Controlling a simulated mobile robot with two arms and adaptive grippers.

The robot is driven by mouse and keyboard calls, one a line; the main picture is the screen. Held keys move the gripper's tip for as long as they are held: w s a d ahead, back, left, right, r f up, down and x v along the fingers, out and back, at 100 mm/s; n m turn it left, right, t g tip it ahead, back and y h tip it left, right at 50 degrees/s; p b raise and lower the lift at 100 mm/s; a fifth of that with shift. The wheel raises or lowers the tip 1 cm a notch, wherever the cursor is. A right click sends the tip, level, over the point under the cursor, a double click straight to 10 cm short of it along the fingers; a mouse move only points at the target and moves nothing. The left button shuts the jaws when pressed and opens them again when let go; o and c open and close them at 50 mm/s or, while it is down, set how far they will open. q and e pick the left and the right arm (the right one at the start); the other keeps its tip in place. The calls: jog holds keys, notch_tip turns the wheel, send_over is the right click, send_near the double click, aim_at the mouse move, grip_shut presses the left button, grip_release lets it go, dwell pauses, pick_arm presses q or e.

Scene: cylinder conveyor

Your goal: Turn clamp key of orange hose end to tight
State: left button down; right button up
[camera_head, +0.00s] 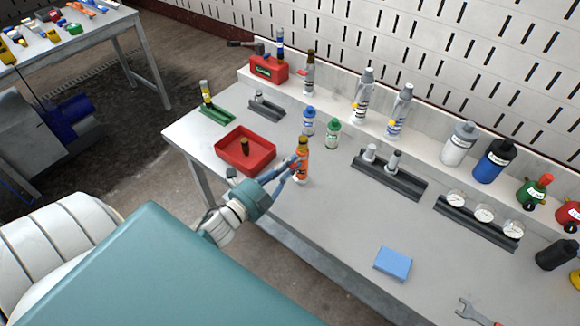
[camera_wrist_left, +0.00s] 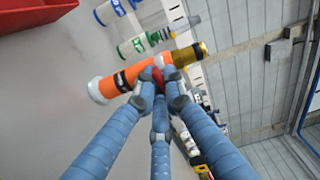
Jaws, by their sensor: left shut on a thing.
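The orange hose end (camera_head: 303,163) stands upright on the grey workbench (camera_head: 330,215), with a brass-coloured top and a dark band. In the left wrist view the orange hose end (camera_wrist_left: 110,84) lies across the picture, its brass end to the right. My left gripper (camera_head: 294,164) reaches it from the left side. In the left wrist view its blue fingers (camera_wrist_left: 161,86) close around a small red part, which looks like the clamp key (camera_wrist_left: 157,75), on the side of the hose end. The fingers hide most of the key, so its angle cannot be told. My right gripper is out of view.
A red tray (camera_head: 262,169) with a small brass-topped piece inside stands left of the hose end. Blue-capped (camera_head: 309,121) and green-capped (camera_head: 333,133) bottles stand close behind it. A dark rack (camera_head: 388,180) lies to the right. The bench front between hose end and blue block (camera_head: 393,263) is clear.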

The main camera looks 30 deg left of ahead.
pick_arm(q)
jog(key=shift+m, duration=0.9)
jog(key=c, duration=1.8)
grip_release()
jog(key=s+a, duration=0.1)
jog(key=s, duration=1.1)
jog(key=shift+a, duration=0.35)
